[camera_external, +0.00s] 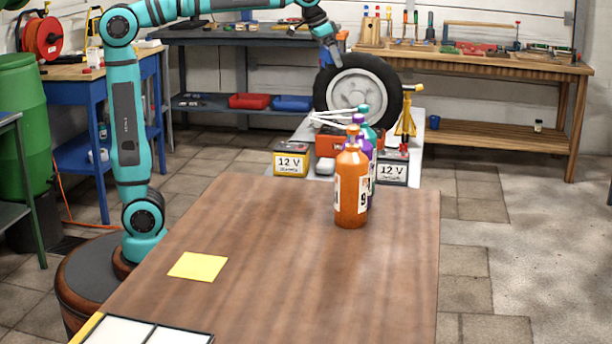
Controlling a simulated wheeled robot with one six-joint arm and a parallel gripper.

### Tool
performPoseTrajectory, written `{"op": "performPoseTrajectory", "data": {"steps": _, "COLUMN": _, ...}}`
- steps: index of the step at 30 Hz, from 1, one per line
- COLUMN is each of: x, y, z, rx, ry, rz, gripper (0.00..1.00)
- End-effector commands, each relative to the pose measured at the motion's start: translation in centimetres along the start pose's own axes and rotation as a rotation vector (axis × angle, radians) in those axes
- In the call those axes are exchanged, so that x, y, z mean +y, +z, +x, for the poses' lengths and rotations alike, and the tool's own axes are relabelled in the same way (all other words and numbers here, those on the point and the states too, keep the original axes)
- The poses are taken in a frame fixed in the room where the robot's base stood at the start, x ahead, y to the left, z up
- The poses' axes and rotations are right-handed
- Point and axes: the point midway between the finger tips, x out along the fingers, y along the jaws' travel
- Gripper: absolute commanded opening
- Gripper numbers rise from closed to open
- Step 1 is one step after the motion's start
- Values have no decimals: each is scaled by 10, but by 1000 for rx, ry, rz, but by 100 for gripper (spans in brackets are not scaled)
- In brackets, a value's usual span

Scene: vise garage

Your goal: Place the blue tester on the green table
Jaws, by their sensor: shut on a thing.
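My gripper (331,50) is at the end of my teal arm, at the top centre, just above and in front of the tire's upper left. It is shut on a small bluish thing, apparently the blue tester (328,58), but this is too small and partly hidden to make out well. A green-framed table (9,118) is cut off by the left edge; only a corner of its top and its legs show. My gripper is far from it, to the right.
A brown table (290,290) fills the front, with a yellow sheet (198,266) and several bottles (351,190). Behind it stand 12 V batteries (291,163) and a tire (385,75). A blue workbench (85,85) and a green barrel (22,85) stand at left.

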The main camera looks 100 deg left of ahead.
Motion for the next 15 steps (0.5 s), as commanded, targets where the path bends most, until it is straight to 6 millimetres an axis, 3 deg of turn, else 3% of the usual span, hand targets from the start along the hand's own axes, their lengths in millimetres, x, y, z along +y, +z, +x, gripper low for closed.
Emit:
{"op": "performPoseTrajectory", "data": {"steps": 1, "x": -18, "y": 2, "z": -1, "rx": 1, "ry": -11, "rz": -27, "gripper": 63}}
{"op": "performPoseTrajectory", "data": {"steps": 9, "x": -96, "y": 21, "z": -6, "rx": 1, "ry": -61, "rz": -149, "gripper": 63}}
{"op": "performPoseTrajectory", "data": {"steps": 15, "x": -142, "y": 37, "z": -11, "rx": 1, "ry": -93, "rz": -224, "gripper": 63}}
